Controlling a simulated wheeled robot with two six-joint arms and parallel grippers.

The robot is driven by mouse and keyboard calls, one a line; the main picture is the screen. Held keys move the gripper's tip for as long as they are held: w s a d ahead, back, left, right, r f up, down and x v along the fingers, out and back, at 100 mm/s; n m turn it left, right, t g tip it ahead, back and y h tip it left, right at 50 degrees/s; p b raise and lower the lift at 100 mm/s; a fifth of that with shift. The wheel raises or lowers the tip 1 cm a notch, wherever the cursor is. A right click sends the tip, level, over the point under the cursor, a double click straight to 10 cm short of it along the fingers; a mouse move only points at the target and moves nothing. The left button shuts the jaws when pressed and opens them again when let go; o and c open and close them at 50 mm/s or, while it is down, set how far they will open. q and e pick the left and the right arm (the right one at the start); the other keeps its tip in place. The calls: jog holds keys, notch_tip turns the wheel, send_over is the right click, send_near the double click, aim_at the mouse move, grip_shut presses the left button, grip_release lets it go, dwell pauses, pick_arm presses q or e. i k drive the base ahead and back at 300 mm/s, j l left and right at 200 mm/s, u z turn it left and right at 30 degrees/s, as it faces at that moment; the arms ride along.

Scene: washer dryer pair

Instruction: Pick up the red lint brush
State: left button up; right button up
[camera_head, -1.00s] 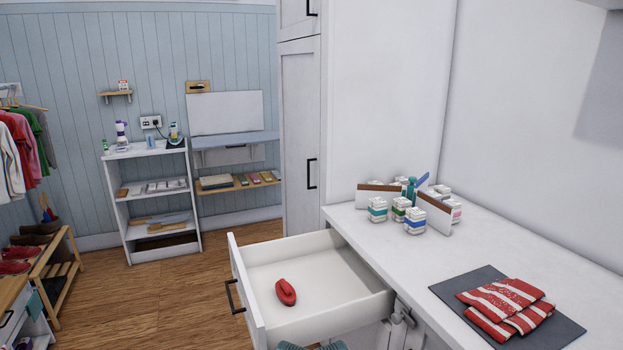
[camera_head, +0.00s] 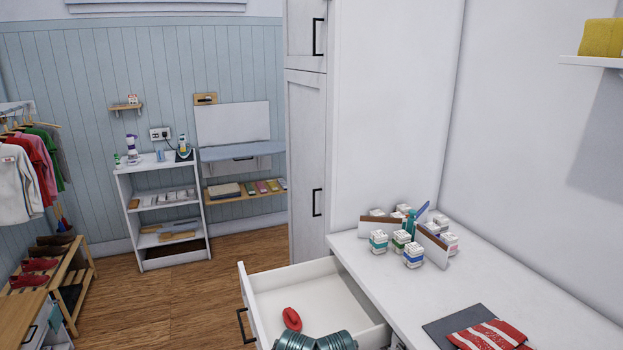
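The red lint brush (camera_head: 292,319) lies in the open white drawer (camera_head: 340,290), near its left front part. The drawer is pulled out from under the white counter. A teal-grey ribbed part that looks like mine covers the drawer's near edge, just below the brush. I cannot make out fingertips of either gripper in the head view.
The white counter (camera_head: 490,268) holds several small labelled boxes (camera_head: 413,255), a divider (camera_head: 432,246) and red striped cloths (camera_head: 492,338) on a dark mat (camera_head: 452,328). A tall cabinet (camera_head: 307,165) stands behind the drawer. Wooden floor (camera_head: 175,300) is free to the left.

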aim_at(292, 321)
jog(key=j+u, duration=0.25)
jog(key=j, duration=0.3)
jog(key=z, duration=1.25)
jog(key=i+j+u, duration=0.1)
jog(key=i+u, duration=0.5)
jog(key=i, duration=0.25)
